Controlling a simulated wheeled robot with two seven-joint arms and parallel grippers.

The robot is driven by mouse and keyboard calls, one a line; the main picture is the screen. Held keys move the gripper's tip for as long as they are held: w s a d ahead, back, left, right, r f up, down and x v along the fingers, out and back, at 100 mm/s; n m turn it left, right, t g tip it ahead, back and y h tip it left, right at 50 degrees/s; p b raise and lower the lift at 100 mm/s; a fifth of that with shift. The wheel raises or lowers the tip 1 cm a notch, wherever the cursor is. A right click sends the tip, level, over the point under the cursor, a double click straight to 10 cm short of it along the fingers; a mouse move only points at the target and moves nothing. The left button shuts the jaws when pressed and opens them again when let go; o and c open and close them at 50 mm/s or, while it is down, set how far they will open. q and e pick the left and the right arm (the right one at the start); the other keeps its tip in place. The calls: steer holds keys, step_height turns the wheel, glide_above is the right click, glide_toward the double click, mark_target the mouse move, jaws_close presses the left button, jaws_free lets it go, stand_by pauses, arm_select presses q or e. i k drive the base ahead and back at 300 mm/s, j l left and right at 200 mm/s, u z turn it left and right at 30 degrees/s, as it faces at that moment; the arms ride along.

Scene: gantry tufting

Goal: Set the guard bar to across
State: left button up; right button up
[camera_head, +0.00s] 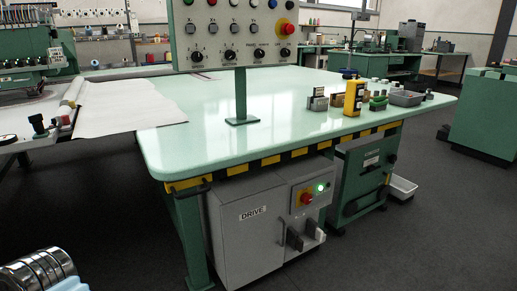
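A yellow-and-black striped bar (267,161) runs along the front edge under the pale green table (195,130). I cannot tell whether this is the guard bar, and no other bar is clearly marked as one. A grey control panel (236,38) stands on a green post above the table. Neither of my grippers is in view.
A grey DRIVE cabinet (240,228) and a green cabinet (361,175) stand under the table. A white sheet (125,106) lies at left. Dark floor is clear at front right.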

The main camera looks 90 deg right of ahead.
mark_target(173, 186)
steer(key=l+z, duration=0.1)
steer(key=z, duration=0.4)
steer(key=l+z, duration=0.1)
steer(key=z, duration=0.35)
steer(key=l+z, duration=0.1)
steer(key=z, duration=0.4)
steer(key=l+z, duration=0.1)
steer(key=z, duration=0.35)
steer(key=i+z, duration=0.1)
steer(key=z, duration=0.4)
steer(key=i+l+z, duration=0.1)
steer(key=z, duration=0.85)
steer(key=i, duration=0.05)
